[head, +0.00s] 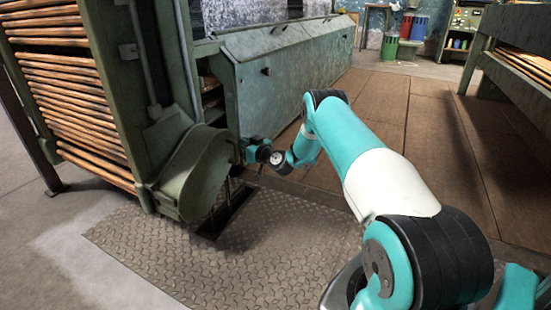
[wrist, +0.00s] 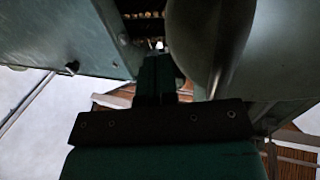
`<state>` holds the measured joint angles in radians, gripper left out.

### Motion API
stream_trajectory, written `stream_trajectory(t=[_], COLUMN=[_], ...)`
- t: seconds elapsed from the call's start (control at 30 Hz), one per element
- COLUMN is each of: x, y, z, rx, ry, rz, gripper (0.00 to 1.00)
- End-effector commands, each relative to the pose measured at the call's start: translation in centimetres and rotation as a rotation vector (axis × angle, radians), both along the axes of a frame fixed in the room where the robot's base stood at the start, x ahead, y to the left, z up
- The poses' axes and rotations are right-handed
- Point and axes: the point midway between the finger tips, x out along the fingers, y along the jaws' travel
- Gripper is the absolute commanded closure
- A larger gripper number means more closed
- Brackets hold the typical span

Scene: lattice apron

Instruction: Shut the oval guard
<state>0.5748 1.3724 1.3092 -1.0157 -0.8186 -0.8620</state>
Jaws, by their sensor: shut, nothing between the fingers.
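The oval guard (head: 190,178) is a green rounded cover low on the machine's near end, left of centre in the head view. It stands out from the frame behind it; I cannot tell its exact angle. A smooth curved grey-green surface, which looks like the guard (wrist: 262,50), fills the upper right of the wrist view. My gripper (head: 247,151) is shut and empty, just right of the guard's edge in the head view. In the wrist view my gripper (wrist: 158,66) points into the gap beside that curved surface, very close to it. Contact cannot be told.
A long green machine housing (head: 285,75) runs back behind my gripper. A rack of wooden rods (head: 75,100) stands at left. A dark floor slot (head: 228,212) lies below the guard, in the tread plate (head: 270,255). Plank floor (head: 400,120) is clear at right.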

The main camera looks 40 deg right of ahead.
Motion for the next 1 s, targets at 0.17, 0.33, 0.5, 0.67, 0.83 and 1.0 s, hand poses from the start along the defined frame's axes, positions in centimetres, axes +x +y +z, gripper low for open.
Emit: stream_trajectory(t=[0.17, 0.33, 0.5, 0.67, 0.83, 1.0], x=[-3.9, -7.5, -9.6, -10.3, -10.4, -9.0], y=[-1.7, -3.0, -3.7, -3.8, -3.8, -1.6], z=[0.4, 0.2, 0.0, -0.2, -0.2, 2.6], rx=[0.018, 0.018, 0.017, 0.016, 0.016, 0.016], ry=[0.011, 0.010, 0.010, 0.008, 0.007, 0.022], rz=[-0.007, -0.005, -0.002, 0.002, 0.003, 0.078], gripper=[1.00, 1.00, 1.00, 1.00, 1.00, 1.00])
